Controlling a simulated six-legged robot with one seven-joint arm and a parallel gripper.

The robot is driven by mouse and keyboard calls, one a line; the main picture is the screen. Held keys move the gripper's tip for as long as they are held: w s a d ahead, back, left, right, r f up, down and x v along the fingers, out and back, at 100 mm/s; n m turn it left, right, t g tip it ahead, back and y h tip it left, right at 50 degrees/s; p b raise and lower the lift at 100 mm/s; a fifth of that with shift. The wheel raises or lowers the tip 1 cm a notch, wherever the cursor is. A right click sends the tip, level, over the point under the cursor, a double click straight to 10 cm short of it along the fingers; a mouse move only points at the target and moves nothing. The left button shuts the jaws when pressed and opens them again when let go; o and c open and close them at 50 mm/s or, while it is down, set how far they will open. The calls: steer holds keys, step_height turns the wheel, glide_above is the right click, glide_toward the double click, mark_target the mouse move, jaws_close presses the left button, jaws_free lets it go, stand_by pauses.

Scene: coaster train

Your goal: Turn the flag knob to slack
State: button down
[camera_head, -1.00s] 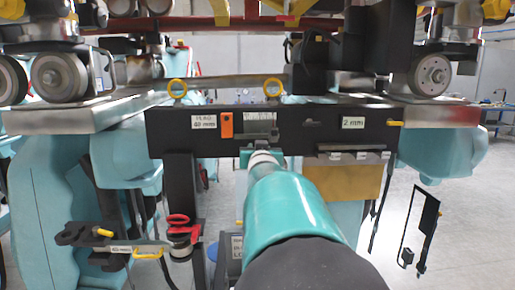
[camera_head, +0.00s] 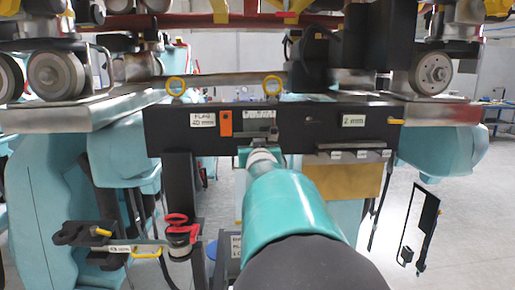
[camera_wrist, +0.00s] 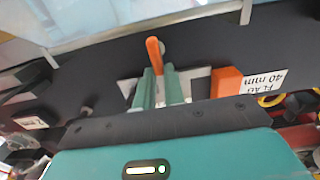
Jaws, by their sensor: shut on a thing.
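The flag knob (camera_wrist: 154,54) shows in the wrist view as an orange lever in front of a pale plate on a black beam. My gripper (camera_wrist: 160,84) is shut on it, with one teal finger on each side of its lower part. In the head view my gripper (camera_head: 262,146) reaches the middle of the black beam (camera_head: 300,115), and my wrist hides the knob. A label reading "FLAG 40 mm" (camera_head: 203,119) sits left of an orange block (camera_head: 225,123). The block also shows in the wrist view (camera_wrist: 227,84). I cannot read the markings by the knob.
A brown panel (camera_head: 345,180) hangs below that. A dark bracket with red-handled parts (camera_head: 178,228) is at lower left. Open floor lies at right.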

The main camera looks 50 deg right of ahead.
steer(key=c, duration=1.5)
jaws_free()
